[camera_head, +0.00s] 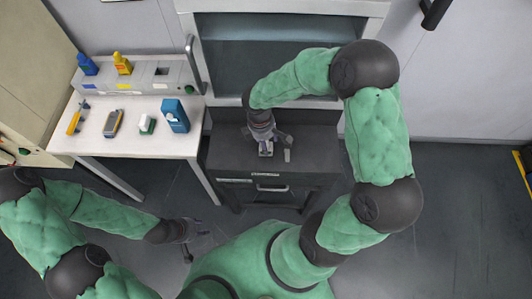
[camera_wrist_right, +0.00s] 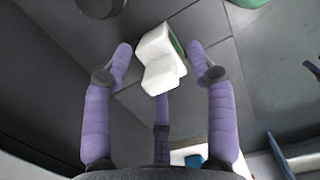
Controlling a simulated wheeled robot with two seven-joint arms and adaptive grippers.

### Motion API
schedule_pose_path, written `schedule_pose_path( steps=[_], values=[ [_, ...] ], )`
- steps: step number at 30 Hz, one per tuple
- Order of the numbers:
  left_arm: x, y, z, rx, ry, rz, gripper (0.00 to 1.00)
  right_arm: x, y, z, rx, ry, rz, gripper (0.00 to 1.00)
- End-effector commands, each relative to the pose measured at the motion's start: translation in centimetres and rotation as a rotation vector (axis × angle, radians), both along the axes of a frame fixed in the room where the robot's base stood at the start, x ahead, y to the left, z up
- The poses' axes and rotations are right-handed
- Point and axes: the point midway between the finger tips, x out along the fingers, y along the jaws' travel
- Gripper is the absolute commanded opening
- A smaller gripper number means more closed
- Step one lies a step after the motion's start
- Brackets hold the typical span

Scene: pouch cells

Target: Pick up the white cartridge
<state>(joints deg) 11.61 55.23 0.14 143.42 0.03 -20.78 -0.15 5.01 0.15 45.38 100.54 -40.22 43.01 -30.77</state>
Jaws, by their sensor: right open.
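The white cartridge (camera_wrist_right: 160,62), a stepped white block, shows in the right wrist view between the fingers of my right gripper (camera_wrist_right: 168,65). Gaps show between it and the fingertips on both sides. A green strip shows behind its right edge. In the head view my right gripper (camera_head: 274,147) points down over the dark cabinet, and a small pale piece (camera_head: 265,149) shows at its fingers, largely hidden. My left gripper (camera_head: 198,241) hangs low over the floor, apart from the furniture, and its finger opening is too unclear to judge.
The dark cabinet top (camera_head: 230,150) is mostly bare. The white table (camera_head: 95,138) at left holds a blue box (camera_head: 175,115), a white-and-green item (camera_head: 147,123), a meter (camera_head: 113,122) and a yellow-handled tool (camera_head: 76,119). Behind stands a grey rack (camera_head: 140,80) with bottles.

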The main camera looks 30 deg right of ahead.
Motion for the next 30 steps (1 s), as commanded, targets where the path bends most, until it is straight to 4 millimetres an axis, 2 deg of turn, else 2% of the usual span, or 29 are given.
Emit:
schedule_pose_path(
  steps=[3, 9, 21, 25, 30],
  values=[
    [0.0, 0.0, 0.1, 0.000, 0.000, 0.000, 0.40, 0.0, 0.0, 0.1, 0.000, 0.000, 0.000, 0.54],
    [0.0, 0.0, 0.1, 0.000, 0.000, 0.000, 0.40, 0.0, 0.0, 0.1, 0.000, 0.001, 0.000, 0.00],
    [0.0, 0.0, 0.2, 0.000, 0.000, 0.000, 0.40, 0.0, 0.0, 0.5, -0.002, 0.001, 0.001, 0.00],
    [0.0, 0.0, 0.8, 0.000, 0.000, 0.000, 0.40, 0.0, -0.1, 2.2, -0.003, -0.001, -0.001, 0.00],
    [0.0, 0.0, 1.9, 0.000, 0.000, 0.000, 0.40, 0.0, -0.1, 5.5, -0.003, -0.001, 0.000, 0.00]
  ],
)
